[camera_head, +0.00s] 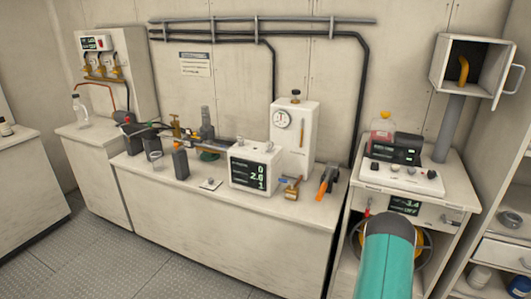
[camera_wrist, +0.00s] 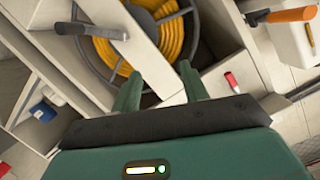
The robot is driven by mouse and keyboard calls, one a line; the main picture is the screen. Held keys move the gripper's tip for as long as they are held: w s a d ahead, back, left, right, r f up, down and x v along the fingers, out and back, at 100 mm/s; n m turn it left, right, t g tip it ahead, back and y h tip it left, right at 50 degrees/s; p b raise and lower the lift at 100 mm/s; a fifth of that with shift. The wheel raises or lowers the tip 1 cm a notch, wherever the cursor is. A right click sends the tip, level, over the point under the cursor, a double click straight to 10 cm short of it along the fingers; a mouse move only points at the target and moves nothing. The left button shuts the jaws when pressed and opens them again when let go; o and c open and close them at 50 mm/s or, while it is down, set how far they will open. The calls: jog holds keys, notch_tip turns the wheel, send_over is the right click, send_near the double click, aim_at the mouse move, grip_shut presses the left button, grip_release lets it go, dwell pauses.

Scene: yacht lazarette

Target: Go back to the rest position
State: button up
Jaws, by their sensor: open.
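My gripper (camera_wrist: 158,88) shows in the wrist view as two green fingers spread apart with nothing between them. It points toward a yellow hose reel (camera_wrist: 168,35) in the open lower bay of the right-hand cabinet. I cannot tell how far the fingertips are from the cabinet. In the head view my teal arm (camera_head: 388,262) stands in front of that cabinet and hides most of the reel. The fingers do not show in the head view.
A long counter (camera_head: 230,217) at the middle carries a display box (camera_head: 254,165) and several bottles and fittings. The right cabinet top holds a control panel (camera_head: 400,177). An open wall box (camera_head: 465,62) hangs above. Shelves stand at far right. The grated floor (camera_head: 80,245) is clear at left.

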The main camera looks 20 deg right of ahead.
jog(key=w+a+r+n+y, duration=0.1)
jog(key=w+a+r, duration=0.35)
jog(key=r, duration=0.35)
jog(key=w+a+r+n+y, duration=0.1)
jog(key=w+a+r+n, duration=0.1)
jog(key=w+a+r, duration=0.35)
jog(key=w+a+r+n+g+y, duration=0.1)
jog(key=w+a+r+n+y, duration=0.15)
jog(key=a+r, duration=1.25)
jog(key=s+a+r+n+g+y, duration=0.1)
jog(key=s+a+r+n+y, duration=0.1)
jog(key=s+a+r, duration=0.3)
jog(key=s+a+r+n+y, duration=0.1)
jog(key=s+a+r, duration=0.1)
jog(key=a, duration=0.5)
jog(key=s+a+r+n+g+y, duration=0.1)
jog(key=s+a+r+n+y, duration=0.1)
jog(key=s+a+r, duration=0.3)
jog(key=s+a+n+g+y, duration=0.1)
jog(key=s+a+n, duration=0.3)
jog(key=s+a, duration=0.7)
jog(key=s+g, duration=0.1)
jog(key=s, duration=0.1)
jog(key=shift+s+r, duration=0.15)
jog(key=shift+s, duration=0.2)
jog(key=shift+a, duration=0.1)
jog(key=shift+c, duration=0.8)
